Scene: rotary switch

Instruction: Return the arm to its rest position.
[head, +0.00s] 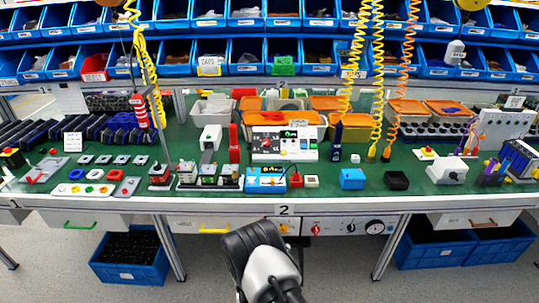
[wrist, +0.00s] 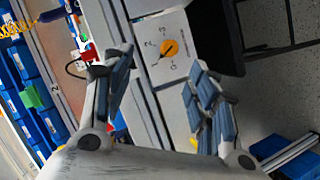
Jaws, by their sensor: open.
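My gripper (wrist: 160,66) is open in the wrist view, with its two grey-blue padded fingers spread and nothing between them. A rotary switch with an orange-yellow knob (wrist: 170,47) on a white panel shows beyond the fingertips, apart from them. In the head view my arm (head: 268,265) is low at the centre, in front of the table's front edge. My fingertips are hard to make out there. A yellow knob (head: 284,228) shows on the panel under the table edge, just right of my arm.
The green workbench (head: 330,182) is crowded with switch boxes and small parts. The front panel also has a red knob (head: 315,229) and a black dial (head: 375,227). Blue crates (head: 132,258) stand under the table. Coiled yellow hoses (head: 377,80) hang over the bench. Floor in front is clear.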

